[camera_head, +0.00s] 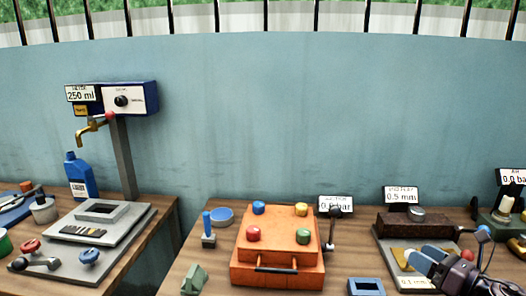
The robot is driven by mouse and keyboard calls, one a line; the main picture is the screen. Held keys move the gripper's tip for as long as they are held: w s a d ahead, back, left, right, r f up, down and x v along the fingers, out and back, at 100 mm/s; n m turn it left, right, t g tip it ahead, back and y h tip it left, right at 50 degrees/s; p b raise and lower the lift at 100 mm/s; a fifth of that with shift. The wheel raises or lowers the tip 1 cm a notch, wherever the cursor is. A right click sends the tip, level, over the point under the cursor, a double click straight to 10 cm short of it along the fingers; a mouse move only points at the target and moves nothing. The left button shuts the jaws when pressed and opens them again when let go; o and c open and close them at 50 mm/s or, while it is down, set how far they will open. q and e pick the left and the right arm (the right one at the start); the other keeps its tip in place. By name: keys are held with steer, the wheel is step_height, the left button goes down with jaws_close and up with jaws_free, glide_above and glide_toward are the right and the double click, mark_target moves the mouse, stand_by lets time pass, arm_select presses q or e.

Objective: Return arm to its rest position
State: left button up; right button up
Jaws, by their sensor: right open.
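My right gripper (430,256) shows at the lower right, its pale blue fingers pointing left over the grey plate of the 0.5 mm station. It is open, and I see nothing held in it. Part of my dark right wrist (470,280) shows beside it, at the bottom right. My left gripper is not in view. The dispenser (130,98) with a brass tap (86,132) stands at the left and its sign reads 250 ml. A blue bottle (80,177) stands upright below and left of the tap.
An orange box (278,275) with several coloured knobs stands mid-bench. A brown block (425,225) and a gauge sign (401,195) are behind my right gripper. A blue rectangular frame (366,287) lies at the front edge. A gap separates the two benches.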

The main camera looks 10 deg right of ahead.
steer(key=s+a+f+m+g+h, duration=0.25)
steer(key=s+f+m+h, duration=0.35)
steer(key=m, duration=0.8)
steer(key=s+a+f+m+g+h, duration=0.25)
steer(key=s+f+m+h, duration=0.35)
steer(key=m, duration=0.8)
steer(key=s+a+f+m+g+y, duration=0.3)
steer(key=s+a+m+g, duration=0.65)
steer(key=s, duration=0.65)
steer(key=w+a+f+t+y, duration=0.1)
steer(key=w+a+f+t, duration=0.1)
steer(key=w+f+t, duration=0.5)
steer(key=shift+w+a+f+t, duration=0.35)
steer(key=shift+f+t, duration=1)
steer(key=shift+f, duration=0.3)
